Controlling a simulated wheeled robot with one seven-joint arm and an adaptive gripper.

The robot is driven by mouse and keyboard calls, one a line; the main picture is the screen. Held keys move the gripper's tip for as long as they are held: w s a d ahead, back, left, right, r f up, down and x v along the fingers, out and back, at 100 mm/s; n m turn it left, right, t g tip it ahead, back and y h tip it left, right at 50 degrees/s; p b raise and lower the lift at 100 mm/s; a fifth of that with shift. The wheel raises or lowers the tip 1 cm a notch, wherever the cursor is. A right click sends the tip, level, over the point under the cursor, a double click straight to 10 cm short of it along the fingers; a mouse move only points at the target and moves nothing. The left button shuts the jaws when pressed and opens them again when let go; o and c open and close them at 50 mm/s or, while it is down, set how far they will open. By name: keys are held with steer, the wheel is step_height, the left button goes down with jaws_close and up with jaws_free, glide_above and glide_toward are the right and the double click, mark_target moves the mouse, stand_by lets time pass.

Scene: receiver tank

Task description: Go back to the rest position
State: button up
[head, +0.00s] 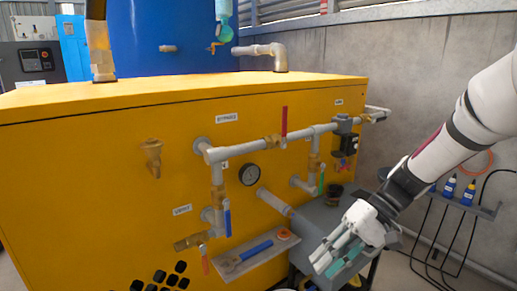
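My arm reaches in from the right edge of the head view. My gripper (334,262) points down and to the left, in front of the yellow cabinet's lower right part. Its white fingers with teal pads look spread apart, and I see nothing held between them. It overlaps the grey box (312,222) in the picture; I cannot tell the distance between them.
The yellow cabinet (90,180) carries grey pipes, a pressure gauge (249,175) and valves with a red handle (284,122) and blue handle (227,219). A small shelf (230,268) holds a blue wrench (256,250). Blue bottles (449,188) stand on a wall shelf at right.

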steer(key=s+r+h, duration=0.3)
steer(key=s+r, duration=0.1)
steer(key=s, duration=0.4)
steer(key=s+r+h, duration=0.2)
steer(key=s+r, duration=0.2)
steer(key=s, duration=0.3)
steer(key=s+d+m+t+h, duration=0.2)
steer(key=s+d+t+h, duration=0.15)
steer(key=s, duration=0.95)
step_height(320, 180, up, 35)
steer(key=d+t+p, duration=0.1)
steer(key=t+p, duration=0.2)
steer(key=p, duration=3)
steer(key=shift+w+d+n, duration=0.2)
steer(key=shift+w+n, duration=0.05)
steer(key=shift+n, duration=0.15)
